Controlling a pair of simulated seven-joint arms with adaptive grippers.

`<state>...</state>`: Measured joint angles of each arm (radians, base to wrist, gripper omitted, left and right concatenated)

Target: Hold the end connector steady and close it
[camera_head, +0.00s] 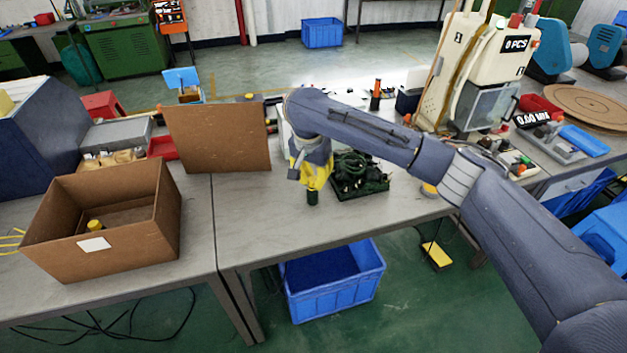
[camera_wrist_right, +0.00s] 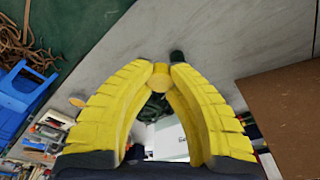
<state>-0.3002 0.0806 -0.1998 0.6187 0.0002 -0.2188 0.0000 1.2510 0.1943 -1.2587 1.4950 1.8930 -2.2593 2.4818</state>
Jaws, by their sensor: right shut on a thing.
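My right gripper (camera_head: 312,180) hangs over the table with its yellow fingers pointing down. In the right wrist view its fingertips (camera_wrist_right: 164,70) are shut on a small yellow round piece (camera_wrist_right: 160,85), which I take to be the end connector. A dark green cylinder (camera_wrist_right: 177,57) shows at the right fingertip there. It also shows just below the fingers in the head view (camera_head: 312,197). I cannot tell whether it is joined to the yellow piece. My left gripper is not in view.
A tray of dark green coiled parts (camera_head: 360,178) lies just right of the gripper. An open cardboard box (camera_head: 140,240) with a yellow piece (camera_head: 95,226) inside stands at left. A brown board (camera_head: 218,138) stands behind. The table between the box and gripper is clear.

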